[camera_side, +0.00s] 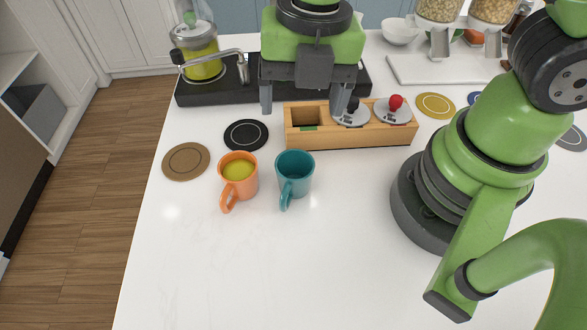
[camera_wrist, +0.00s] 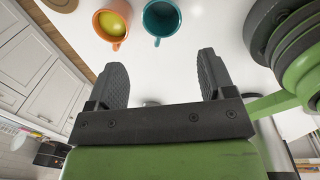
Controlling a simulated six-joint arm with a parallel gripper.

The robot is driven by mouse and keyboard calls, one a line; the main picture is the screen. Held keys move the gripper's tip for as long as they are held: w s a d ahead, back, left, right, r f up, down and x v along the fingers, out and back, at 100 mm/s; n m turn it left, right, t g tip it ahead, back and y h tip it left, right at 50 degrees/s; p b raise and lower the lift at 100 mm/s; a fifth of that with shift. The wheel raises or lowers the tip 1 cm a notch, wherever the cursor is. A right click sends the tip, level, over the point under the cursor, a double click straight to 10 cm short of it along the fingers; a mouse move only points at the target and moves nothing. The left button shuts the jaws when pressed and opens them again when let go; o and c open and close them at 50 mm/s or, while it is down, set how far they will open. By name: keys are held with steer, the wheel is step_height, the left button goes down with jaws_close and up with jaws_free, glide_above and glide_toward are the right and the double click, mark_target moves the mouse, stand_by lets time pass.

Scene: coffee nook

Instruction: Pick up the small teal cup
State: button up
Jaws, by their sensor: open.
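The small teal cup (camera_side: 294,173) stands upright on the white counter in the side view, its handle toward the camera; no contents show in it. It also shows at the top of the wrist view (camera_wrist: 161,20). An orange cup (camera_side: 238,176) with yellow content stands just left of it, apart from it. My gripper (camera_side: 311,104) is open and empty, its two fingers pointing down. In the side view it appears behind and above the teal cup, over the area by the wooden box. In the wrist view the fingers (camera_wrist: 166,75) are apart with bare counter between them.
A wooden box (camera_side: 350,138) with compartments stands behind the teal cup. A brown coaster (camera_side: 186,161) and a black coaster (camera_side: 246,134) lie at left. A black machine base (camera_side: 205,95) stands at the back. The counter in front of the cups is clear.

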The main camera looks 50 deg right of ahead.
mark_target(296, 170)
steer(key=shift+a+f+n+g+h, duration=0.15)
steer(key=shift+f+n, duration=0.65)
steer(key=shift+f, duration=1.4)
steer(key=shift+a+f+n+g+h, duration=0.15)
steer(key=shift+f+n, duration=0.65)
steer(key=shift+f, duration=1.45)
steer(key=shift+a+f+n+g, duration=0.15)
steer(key=shift+f+n, duration=0.65)
steer(key=shift+f, duration=1.4)
steer(key=shift+a, duration=0.1)
steer(key=c, duration=0.7)
